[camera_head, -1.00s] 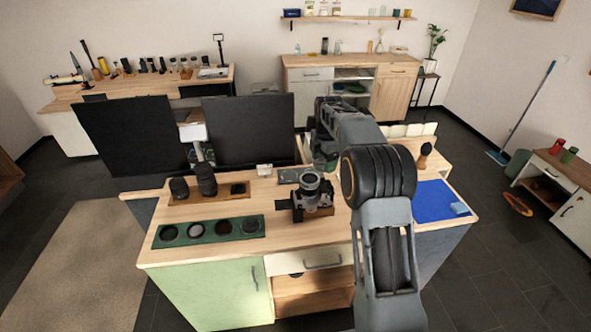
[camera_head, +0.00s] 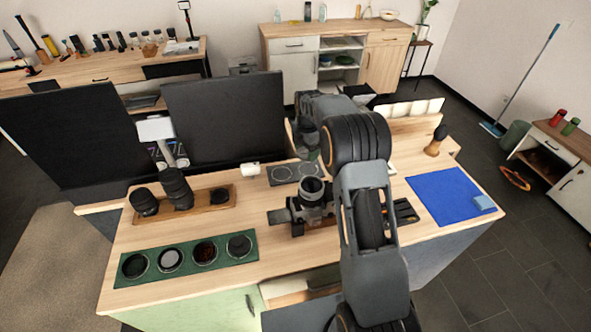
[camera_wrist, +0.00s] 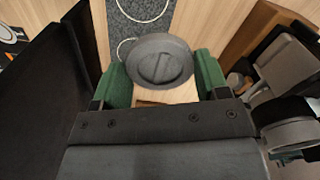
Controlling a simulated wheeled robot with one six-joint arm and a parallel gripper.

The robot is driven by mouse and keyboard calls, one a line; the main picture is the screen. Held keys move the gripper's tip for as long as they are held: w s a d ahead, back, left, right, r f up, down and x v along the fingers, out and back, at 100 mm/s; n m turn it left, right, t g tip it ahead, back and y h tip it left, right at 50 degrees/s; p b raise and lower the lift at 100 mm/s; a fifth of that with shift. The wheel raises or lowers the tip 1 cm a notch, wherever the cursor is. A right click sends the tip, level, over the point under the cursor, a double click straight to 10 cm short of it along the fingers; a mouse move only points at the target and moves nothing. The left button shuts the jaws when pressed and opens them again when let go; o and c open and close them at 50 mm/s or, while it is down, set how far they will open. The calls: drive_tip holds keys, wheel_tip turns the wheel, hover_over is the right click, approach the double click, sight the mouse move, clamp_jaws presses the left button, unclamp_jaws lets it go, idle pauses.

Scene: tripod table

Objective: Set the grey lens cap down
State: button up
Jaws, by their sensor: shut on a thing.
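My gripper (camera_wrist: 160,68) is shut on the grey lens cap (camera_wrist: 162,60), a round disc with a raised bar, held between its green fingers. The dark grey mat with pale ring outlines (camera_wrist: 140,22) lies beyond and partly behind the cap in the wrist view. The same mat (camera_head: 283,176) shows in the head view, behind the camera. I cannot tell how high the cap is above the mat.
The camera (camera_head: 312,205) stands close by on the table; its side shows in the wrist view (camera_wrist: 285,125). A black screen (camera_head: 225,118) stands behind. A green tray with round items (camera_head: 187,276), a wooden tray with lenses (camera_head: 215,205) and a blue mat (camera_head: 445,195) are on the table.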

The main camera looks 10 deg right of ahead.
hover_over(305, 175)
wheel_tip(305, 175, down, 6)
drive_tip(key=shift+s+a+r+p, duration=0.1)
drive_tip(key=shift+a+r+p, duration=0.1)
drive_tip(key=shift+p, duration=0.25)
drive_tip(key=shift+d+f+p, duration=0.1)
drive_tip(key=shift+f+p, duration=0.3)
drive_tip(key=shift+f, duration=1.85)
drive_tip(key=shift+f, duration=0.1)
drive_tip(key=o, duration=1)
drive_tip(key=shift+c, duration=0.2)
